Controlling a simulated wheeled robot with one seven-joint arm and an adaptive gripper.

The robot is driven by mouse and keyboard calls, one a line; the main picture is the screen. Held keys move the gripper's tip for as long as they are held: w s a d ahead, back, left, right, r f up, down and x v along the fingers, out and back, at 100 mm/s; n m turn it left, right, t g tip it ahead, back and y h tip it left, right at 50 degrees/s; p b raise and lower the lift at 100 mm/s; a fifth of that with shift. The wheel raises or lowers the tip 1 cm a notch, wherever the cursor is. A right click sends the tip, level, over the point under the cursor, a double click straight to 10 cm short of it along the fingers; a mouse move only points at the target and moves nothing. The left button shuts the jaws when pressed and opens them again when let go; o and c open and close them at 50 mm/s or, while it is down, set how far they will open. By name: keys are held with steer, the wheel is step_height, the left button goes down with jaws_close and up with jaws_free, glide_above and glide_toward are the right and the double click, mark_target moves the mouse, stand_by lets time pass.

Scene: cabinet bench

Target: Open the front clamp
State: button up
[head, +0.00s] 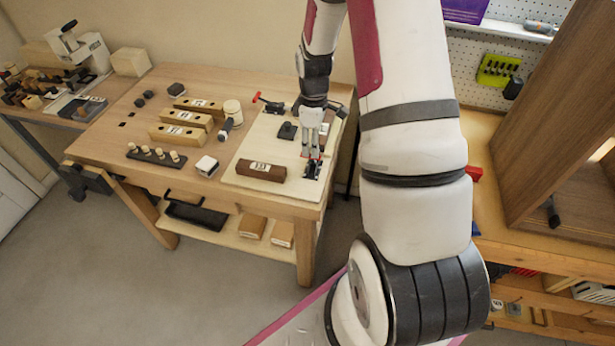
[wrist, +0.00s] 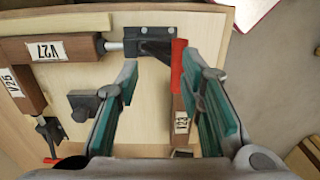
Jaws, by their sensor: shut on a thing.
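The front clamp (wrist: 150,38) has a black base and a red handle (wrist: 178,65). It is fixed near the edge of the light board, and its silver rod reaches the end of a brown block marked V27 (wrist: 45,48). In the head view the front clamp (head: 312,170) is at the board's front right corner. My gripper (head: 313,154) points down in the head view. The exact finger contact is not clear.
Another red-handled clamp (head: 270,103) is at the board's back left; it also shows in the wrist view (wrist: 48,135). A black block (head: 287,131) stands mid-board. Wooden blocks (head: 180,133) and a white jar (head: 232,109) stand left of the board (head: 245,150). A wooden cabinet (head: 555,110) stands right.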

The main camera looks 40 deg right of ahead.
steer(key=shift+w, duration=0.35)
steer(key=o, duration=0.3)
steer(key=shift+w+d, duration=0.3)
steer(key=shift+d, duration=0.1)
steer(key=shift+o, duration=0.2)
steer(key=shift+o, duration=0.4)
steer(key=shift+w+d, duration=0.1)
steer(key=shift+d, duration=0.1)
steer(key=o, duration=0.8)
steer(key=shift+w, duration=0.1)
